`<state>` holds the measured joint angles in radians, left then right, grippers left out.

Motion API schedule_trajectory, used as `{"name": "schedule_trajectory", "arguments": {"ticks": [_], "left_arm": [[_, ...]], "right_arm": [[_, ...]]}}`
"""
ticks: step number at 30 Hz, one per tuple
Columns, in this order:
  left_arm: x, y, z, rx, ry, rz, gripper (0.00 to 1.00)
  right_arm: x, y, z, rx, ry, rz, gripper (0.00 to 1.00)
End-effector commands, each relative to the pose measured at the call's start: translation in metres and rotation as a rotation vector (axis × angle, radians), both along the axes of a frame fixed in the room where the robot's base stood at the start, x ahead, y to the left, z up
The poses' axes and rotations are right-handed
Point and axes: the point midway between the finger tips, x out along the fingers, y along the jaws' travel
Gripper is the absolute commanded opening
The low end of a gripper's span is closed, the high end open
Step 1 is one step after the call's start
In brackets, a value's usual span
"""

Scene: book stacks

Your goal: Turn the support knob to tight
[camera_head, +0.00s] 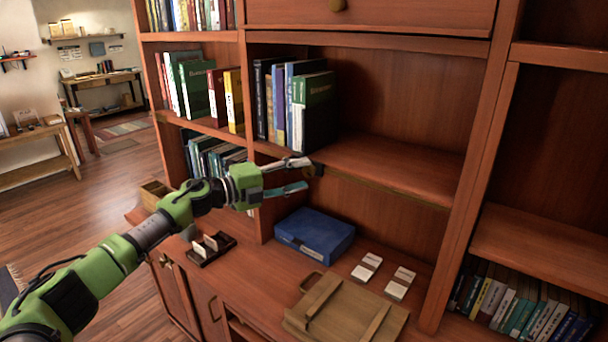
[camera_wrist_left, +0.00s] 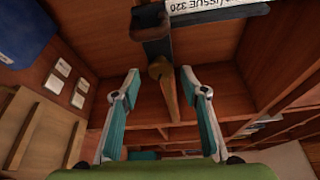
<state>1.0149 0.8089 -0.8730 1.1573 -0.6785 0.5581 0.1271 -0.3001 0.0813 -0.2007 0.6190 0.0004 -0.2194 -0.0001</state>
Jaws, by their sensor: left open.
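My left gripper (camera_head: 306,174) is open in the head view, just under the front edge of the middle shelf. A small dark bracket (camera_head: 319,169) sits at its fingertips there. In the left wrist view the gripper (camera_wrist_left: 162,78) also shows open, its two fingers spread apart. A round brass-coloured knob (camera_wrist_left: 160,68) lies between and just beyond the fingertips, below the dark bracket (camera_wrist_left: 152,26). I see no finger clearly touching the knob. The knob's setting cannot be read. My right gripper is not in view.
A blue box (camera_head: 315,235), white cards (camera_head: 367,267) and a wooden board (camera_head: 345,310) lie on the counter below. A small dark card holder (camera_head: 211,248) stands at its left. Upright books (camera_head: 295,100) fill the middle shelf's left part; its right part is empty.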

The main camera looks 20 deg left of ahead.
Motion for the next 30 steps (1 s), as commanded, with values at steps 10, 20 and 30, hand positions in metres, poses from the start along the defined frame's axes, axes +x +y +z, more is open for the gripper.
{"name": "schedule_trajectory", "arguments": {"ticks": [10, 20, 30], "left_arm": [[-0.055, 0.050, 0.002, 0.004, 0.003, 0.001, 0.40], [-0.074, 0.067, 0.004, 0.003, 0.000, 0.000, 0.40], [-0.074, 0.067, 0.005, 0.001, 0.000, 0.000, 0.40]], "right_arm": [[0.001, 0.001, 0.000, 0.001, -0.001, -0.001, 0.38], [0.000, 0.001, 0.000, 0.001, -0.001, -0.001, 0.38], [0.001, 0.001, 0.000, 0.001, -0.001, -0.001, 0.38]]}}
